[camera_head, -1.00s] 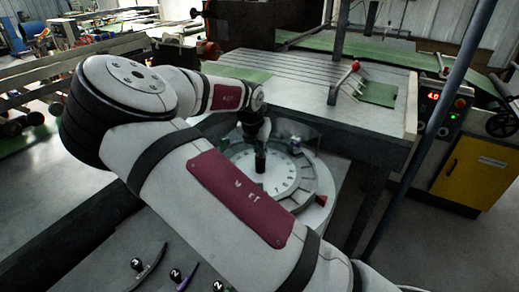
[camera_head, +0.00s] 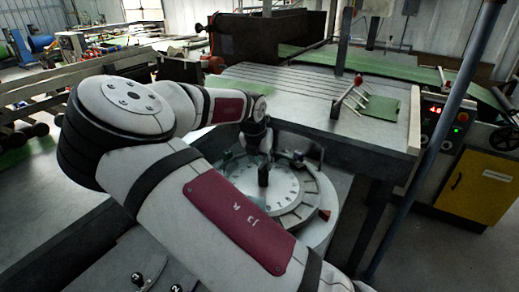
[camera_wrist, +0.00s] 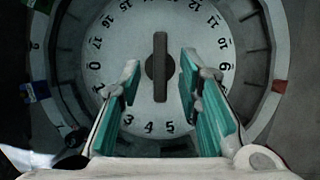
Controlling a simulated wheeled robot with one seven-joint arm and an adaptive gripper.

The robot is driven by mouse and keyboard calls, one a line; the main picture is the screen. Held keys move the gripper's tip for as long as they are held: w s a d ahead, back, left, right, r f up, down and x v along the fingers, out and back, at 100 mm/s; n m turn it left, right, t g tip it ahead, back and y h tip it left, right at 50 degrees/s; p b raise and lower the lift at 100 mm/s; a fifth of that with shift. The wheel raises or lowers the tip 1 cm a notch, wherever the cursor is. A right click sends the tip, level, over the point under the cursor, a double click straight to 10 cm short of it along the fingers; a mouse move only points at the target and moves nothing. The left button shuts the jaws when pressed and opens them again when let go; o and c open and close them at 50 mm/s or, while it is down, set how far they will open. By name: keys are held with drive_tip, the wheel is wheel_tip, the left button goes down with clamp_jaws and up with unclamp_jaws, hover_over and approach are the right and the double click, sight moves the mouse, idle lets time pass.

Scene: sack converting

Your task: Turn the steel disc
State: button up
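The steel disc (camera_head: 243,178) is pale, with dark numbers around its edge, and lies flat in a round housing below the grey table. It fills the middle of the wrist view (camera_wrist: 140,112). A dark upright handle (camera_head: 263,176) stands at its centre; from above it is a narrow bar (camera_wrist: 159,68) running up and down the picture. My gripper (camera_wrist: 160,66) is open, its teal-padded fingers on the left and right of the bar with visible gaps. Contact is not seen. In the head view my arm partly covers the disc and housing.
The slotted grey table (camera_head: 300,95) stands behind the disc, with a red-tipped lever (camera_head: 357,79) on it. A blue post (camera_head: 440,120) and a yellow cabinet (camera_head: 478,185) are at right. The housing rim carries a blue piece (camera_wrist: 35,92) and a red piece (camera_wrist: 280,86).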

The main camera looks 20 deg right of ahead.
drive_tip(key=v, duration=1)
drive_tip(key=shift+a+r, duration=0.15)
drive_tip(key=shift+r, duration=0.1)
drive_tip(key=shift+s, duration=0.1)
